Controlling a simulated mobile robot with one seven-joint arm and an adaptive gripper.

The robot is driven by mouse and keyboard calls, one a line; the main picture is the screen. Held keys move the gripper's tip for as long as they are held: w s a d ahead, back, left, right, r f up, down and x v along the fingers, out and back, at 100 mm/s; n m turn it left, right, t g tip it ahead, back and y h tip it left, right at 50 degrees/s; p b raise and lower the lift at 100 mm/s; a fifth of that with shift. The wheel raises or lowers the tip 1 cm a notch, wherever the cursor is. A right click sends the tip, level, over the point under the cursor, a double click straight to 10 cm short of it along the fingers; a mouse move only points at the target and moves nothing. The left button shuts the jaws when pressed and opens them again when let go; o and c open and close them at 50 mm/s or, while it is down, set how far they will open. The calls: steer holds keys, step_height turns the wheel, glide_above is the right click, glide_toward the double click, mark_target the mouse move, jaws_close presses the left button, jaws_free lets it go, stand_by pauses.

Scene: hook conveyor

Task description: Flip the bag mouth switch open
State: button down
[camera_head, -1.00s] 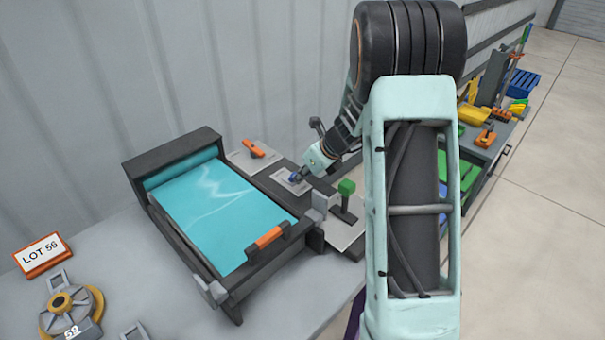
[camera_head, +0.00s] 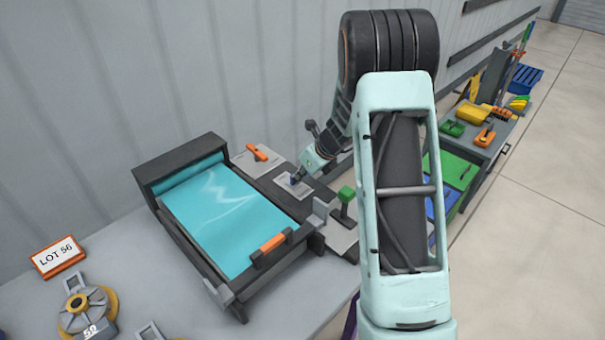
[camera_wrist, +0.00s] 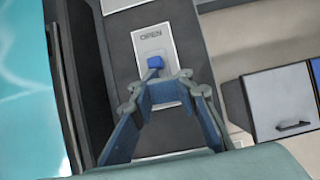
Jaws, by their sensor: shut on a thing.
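The bag mouth switch is a small lever with a blue tip (camera_wrist: 155,61) on a light plate marked OPEN (camera_wrist: 150,38). In the wrist view, the blue tip stands just beyond my fingertips, close below the OPEN label. My gripper (camera_wrist: 164,90) is shut on the switch, with its two blue-grey fingers on either side of the lever. In the head view my gripper (camera_head: 297,179) reaches down from the right onto the switch plate (camera_head: 288,188). The lever's lower part is partly hidden by the fingers there.
Left of the switch is a framed unit with a teal sheet (camera_head: 225,215) and an orange handle (camera_head: 272,243). An orange switch (camera_head: 257,153) lies behind and a green-knobbed lever (camera_head: 346,194) in front right. A LOT 56 sign (camera_head: 58,257) stands far left.

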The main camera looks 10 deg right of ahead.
steer(key=shift+w+a+r+p, duration=0.2)
steer(key=shift+w+r+p, duration=0.15)
steer(key=shift+w+a+f, duration=0.1)
steer(key=shift+w+f, duration=0.05)
steer(key=shift+w, duration=0.05)
steer(key=shift+s, duration=0.1)
steer(key=shift+r+p, duration=0.75)
steer(key=shift+r, duration=0.15)
steer(key=shift+r, duration=0.1)
steer(key=v, duration=1.1)
steer(key=shift+s+r, duration=0.2)
steer(key=shift+r, duration=0.15)
